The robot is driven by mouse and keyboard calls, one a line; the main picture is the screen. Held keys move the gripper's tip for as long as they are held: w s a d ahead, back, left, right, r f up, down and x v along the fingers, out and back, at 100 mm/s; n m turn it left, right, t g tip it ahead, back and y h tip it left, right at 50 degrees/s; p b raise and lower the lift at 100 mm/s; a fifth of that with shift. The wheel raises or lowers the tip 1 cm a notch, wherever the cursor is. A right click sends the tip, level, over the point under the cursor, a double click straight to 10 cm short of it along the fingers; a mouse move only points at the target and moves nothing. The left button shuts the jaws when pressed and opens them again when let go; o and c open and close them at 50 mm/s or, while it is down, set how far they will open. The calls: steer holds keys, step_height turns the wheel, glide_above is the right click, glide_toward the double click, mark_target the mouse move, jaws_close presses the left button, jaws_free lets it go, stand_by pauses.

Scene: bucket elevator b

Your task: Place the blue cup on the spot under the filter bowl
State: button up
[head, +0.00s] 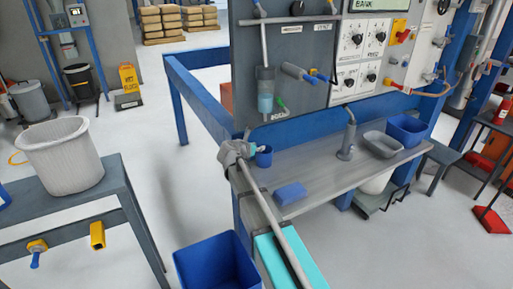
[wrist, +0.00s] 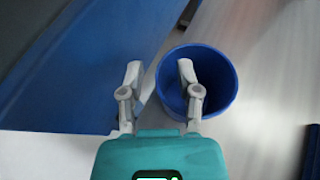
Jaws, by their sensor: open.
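The blue cup (head: 264,157) stands upright at the left end of the grey shelf (head: 330,168), below the panel. The filter bowl (head: 265,97), clear with bluish contents, hangs on the panel above that end of the shelf. My gripper (head: 256,149) is at the cup; its fingertips are too small to make out in the head view. In the wrist view my gripper (wrist: 160,75) is open. Its right finger overlaps the opening of the cup (wrist: 226,100), and its left finger is outside the cup's left wall. I cannot tell whether either finger touches it. No marked spot is discernible.
A grey tap-like post (head: 348,138), a grey tray (head: 382,145) and a blue bin (head: 407,129) stand farther right. The shelf between block and post is clear.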

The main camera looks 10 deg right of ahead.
steer(key=p+v, duration=0.4)
steer(key=v, duration=0.8)
